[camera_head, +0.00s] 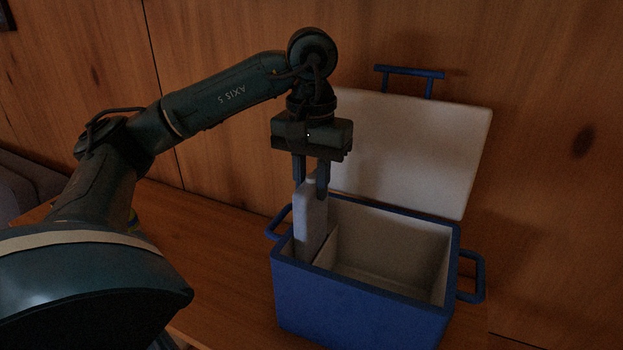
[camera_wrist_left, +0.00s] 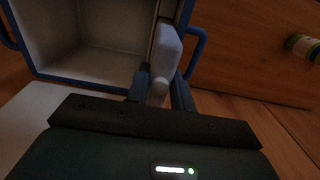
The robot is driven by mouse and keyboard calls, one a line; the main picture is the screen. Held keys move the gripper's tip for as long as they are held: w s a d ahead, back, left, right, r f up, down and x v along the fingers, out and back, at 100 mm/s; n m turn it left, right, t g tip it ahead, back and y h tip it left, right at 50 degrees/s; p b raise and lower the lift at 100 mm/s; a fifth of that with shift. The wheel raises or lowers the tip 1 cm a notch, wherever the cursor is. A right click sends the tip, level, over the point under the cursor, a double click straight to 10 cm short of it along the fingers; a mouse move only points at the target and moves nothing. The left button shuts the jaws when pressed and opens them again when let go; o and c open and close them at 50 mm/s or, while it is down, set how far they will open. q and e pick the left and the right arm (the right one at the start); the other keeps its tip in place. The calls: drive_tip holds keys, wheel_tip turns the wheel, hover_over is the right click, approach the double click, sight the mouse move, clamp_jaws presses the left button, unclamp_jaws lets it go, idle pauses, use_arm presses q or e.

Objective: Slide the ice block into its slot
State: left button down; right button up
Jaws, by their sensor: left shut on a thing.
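The ice block (camera_head: 312,228) is a pale, flat slab standing upright at the left end of the blue cooler (camera_head: 360,303). My left gripper (camera_head: 311,180) is above it, pointing down, with its fingers shut on the block's top end. The block's lower part is inside the narrow left compartment, between the cooler's end wall and a thin divider (camera_head: 325,252); its bottom is hidden. In the left wrist view the ice block (camera_wrist_left: 166,60) runs from between the fingers (camera_wrist_left: 160,92) into the narrow space. My right gripper is not in view.
The cooler's white lid (camera_head: 410,150) stands open behind it, near the timber wall. The large compartment (camera_head: 390,245) looks empty. Bare wooden tabletop (camera_head: 225,260) lies to the left. A green-and-white cylindrical object (camera_wrist_left: 303,46) shows in the left wrist view.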

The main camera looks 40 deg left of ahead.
sight(311, 208)
use_arm(q)
drive_tip(key=shift+f+b, duration=0.35)
drive_tip(key=shift+f, duration=0.1)
drive_tip(key=shift+f+b, duration=0.55)
drive_tip(key=shift+f, duration=0.05)
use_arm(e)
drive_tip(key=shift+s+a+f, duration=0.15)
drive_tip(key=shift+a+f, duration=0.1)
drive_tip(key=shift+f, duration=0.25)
use_arm(q)
drive_tip(key=shift+f+b, duration=0.5)
drive_tip(key=shift+f, duration=0.15)
drive_tip(key=shift+f+b, duration=0.45)
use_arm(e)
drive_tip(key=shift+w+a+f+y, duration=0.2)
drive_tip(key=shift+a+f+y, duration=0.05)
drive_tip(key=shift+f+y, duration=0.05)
use_arm(q)
drive_tip(key=shift+f+b, duration=0.55)
drive_tip(key=shift+f, duration=0.1)
drive_tip(key=c, duration=1.1)
unclamp_jaws()
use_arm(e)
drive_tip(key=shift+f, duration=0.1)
use_arm(q)
drive_tip(key=shift+r, duration=0.15)
